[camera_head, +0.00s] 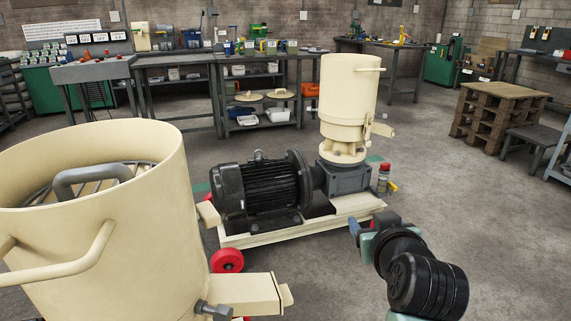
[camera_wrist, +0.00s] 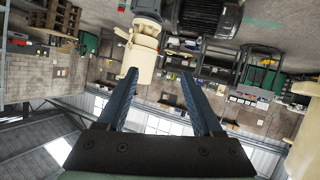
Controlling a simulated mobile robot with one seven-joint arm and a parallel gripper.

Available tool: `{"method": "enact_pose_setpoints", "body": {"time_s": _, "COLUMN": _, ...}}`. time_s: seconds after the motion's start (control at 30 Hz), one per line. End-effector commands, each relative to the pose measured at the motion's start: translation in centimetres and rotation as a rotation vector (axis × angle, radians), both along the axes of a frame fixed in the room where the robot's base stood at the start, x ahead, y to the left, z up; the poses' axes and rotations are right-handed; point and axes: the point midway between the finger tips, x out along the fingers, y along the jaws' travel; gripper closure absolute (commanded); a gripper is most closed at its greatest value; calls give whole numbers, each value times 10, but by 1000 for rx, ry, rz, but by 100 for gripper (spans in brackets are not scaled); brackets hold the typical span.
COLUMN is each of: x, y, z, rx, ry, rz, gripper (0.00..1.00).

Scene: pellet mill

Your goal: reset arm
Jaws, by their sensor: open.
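My gripper (camera_wrist: 160,100) is open in the wrist view, its two dark blue fingers apart with nothing between them touching either one. The wrist view is upside down, with the floor at the top and the ceiling at the bottom. In the head view my arm's end is at the lower right, in front of the pellet mill, and one blue finger (camera_head: 354,230) shows. The pellet mill (camera_head: 348,95), cream with a black motor (camera_head: 262,188), stands on a cream base frame on the floor. It also shows in the wrist view (camera_wrist: 140,55).
A large cream drum (camera_head: 100,240) with a handle fills the near left. A red and a yellow item (camera_head: 384,178) stand beside the mill. Workbenches (camera_head: 180,60) line the back wall. Stacked pallets (camera_head: 492,112) stand at right. Floor between mill and pallets is clear.

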Motion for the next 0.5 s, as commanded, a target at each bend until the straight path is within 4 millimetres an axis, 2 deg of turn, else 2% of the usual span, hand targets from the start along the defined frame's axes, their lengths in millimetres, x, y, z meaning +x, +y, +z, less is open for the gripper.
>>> {"method": "enact_pose_setpoints", "body": {"time_s": 0.03, "x": 0, "y": 15, "z": 38, "rx": -17, "ry": -106, "rz": -4, "gripper": 32}}
{"method": "enact_pose_setpoints", "body": {"time_s": 0.1, "x": -6, "y": 34, "z": 89, "rx": -26, "ry": -253, "rz": -13, "gripper": 32}}
{"method": "enact_pose_setpoints", "body": {"time_s": 0.17, "x": -16, "y": 50, "z": 130, "rx": -27, "ry": -379, "rz": -14, "gripper": 32}}
{"method": "enact_pose_setpoints", "body": {"time_s": 0.2, "x": -25, "y": 62, "z": 158, "rx": -23, "ry": -461, "rz": -11, "gripper": 32}}
{"method": "enact_pose_setpoints", "body": {"time_s": 0.27, "x": -43, "y": 79, "z": 197, "rx": -13, "ry": -587, "rz": -4, "gripper": 32}}
{"method": "enact_pose_setpoints", "body": {"time_s": 0.3, "x": -58, "y": 90, "z": 221, "rx": -3, "ry": -669, "rz": 3, "gripper": 32}}
{"method": "enact_pose_setpoints", "body": {"time_s": 0.37, "x": -83, "y": 106, "z": 257, "rx": 16, "ry": -792, "rz": 19, "gripper": 32}}
{"method": "enact_pose_setpoints", "body": {"time_s": 0.4, "x": -102, "y": 117, "z": 279, "rx": 32, "ry": -874, "rz": 32, "gripper": 32}}
{"method": "enact_pose_setpoints", "body": {"time_s": 0.47, "x": -134, "y": 131, "z": 309, "rx": 59, "ry": -997, "rz": 53, "gripper": 32}}
{"method": "enact_pose_setpoints", "body": {"time_s": 0.5, "x": -156, "y": 140, "z": 328, "rx": 80, "ry": -1077, "rz": 69, "gripper": 32}}
